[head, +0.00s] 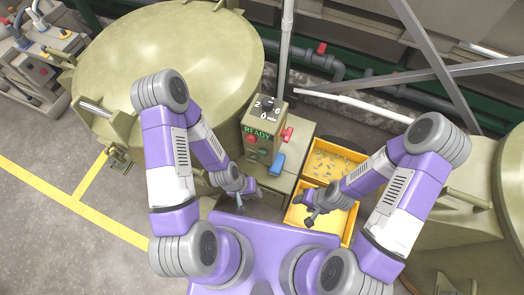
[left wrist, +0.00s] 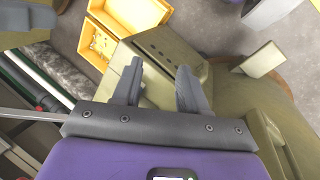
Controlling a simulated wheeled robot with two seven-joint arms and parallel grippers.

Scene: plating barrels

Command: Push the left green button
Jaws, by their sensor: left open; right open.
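An olive control box (head: 262,137) stands at the middle of the head view, with a dial on top and a green READY display (head: 257,133). Small red and green buttons (head: 250,153) sit on its front below the display; they are too small to tell apart well. My left gripper (head: 248,192) is open and empty, below and in front of the box, apart from the buttons. In the left wrist view its two fingers (left wrist: 160,88) are spread with nothing between them, and no button can be made out. My right gripper (head: 311,212) is open and empty over the yellow bins.
A large olive barrel (head: 165,55) fills the left. Grey floor (head: 45,215) with yellow lines is clear.

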